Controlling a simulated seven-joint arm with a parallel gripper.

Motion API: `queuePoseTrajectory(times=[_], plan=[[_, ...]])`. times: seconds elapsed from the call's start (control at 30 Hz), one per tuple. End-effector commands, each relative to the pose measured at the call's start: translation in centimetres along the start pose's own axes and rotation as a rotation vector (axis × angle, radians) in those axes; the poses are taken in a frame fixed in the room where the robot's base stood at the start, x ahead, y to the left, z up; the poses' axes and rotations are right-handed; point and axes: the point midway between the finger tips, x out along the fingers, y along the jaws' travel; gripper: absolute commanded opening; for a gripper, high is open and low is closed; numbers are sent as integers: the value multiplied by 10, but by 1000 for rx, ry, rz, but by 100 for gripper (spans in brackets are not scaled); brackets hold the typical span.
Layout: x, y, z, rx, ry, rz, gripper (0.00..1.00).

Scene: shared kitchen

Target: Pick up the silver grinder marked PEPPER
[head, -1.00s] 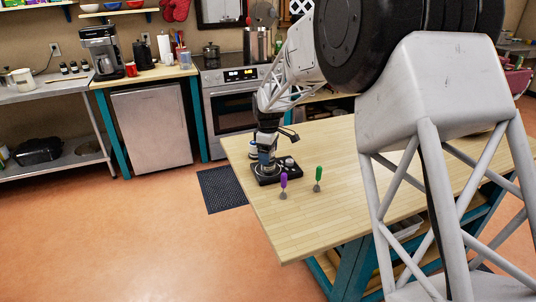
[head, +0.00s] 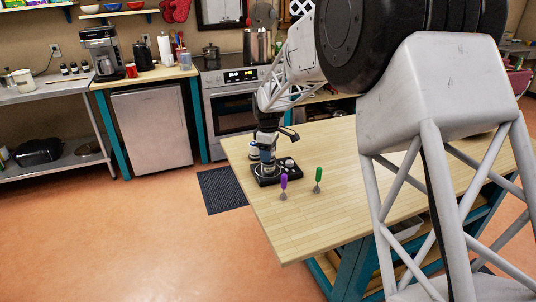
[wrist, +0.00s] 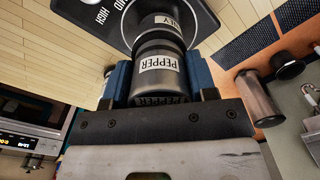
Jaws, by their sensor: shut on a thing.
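The silver grinder (wrist: 151,85) with a white PEPPER label is in the middle of the wrist view, between the blue fingers of my gripper (wrist: 158,88). The fingers are shut on its sides. A second silver cylindrical part (wrist: 178,12) with a partly readable white label shows just beyond it; I cannot tell how the two touch. In the head view my gripper (head: 267,157) points down over the black appliance (head: 290,172) on the wooden table; the grinder is hard to make out there.
The black appliance (wrist: 97,14) carries HIGH and other dial markings. A small pale jar (head: 253,149) is just behind left. The table's near part (head: 300,230) is clear.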

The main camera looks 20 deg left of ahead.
Motion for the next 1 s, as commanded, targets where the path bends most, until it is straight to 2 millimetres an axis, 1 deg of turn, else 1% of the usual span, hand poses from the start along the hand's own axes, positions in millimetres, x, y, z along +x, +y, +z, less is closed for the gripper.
queuePoseTrajectory(times=[0.17,0.5,0.6,0.8,1.0], plan=[[-18,0,0,0,1,2,14],[-69,0,0,0,1,3,14],[-80,0,0,0,1,2,14],[-93,-1,0,0,0,1,14],[-95,-1,0,0,0,1,14]])
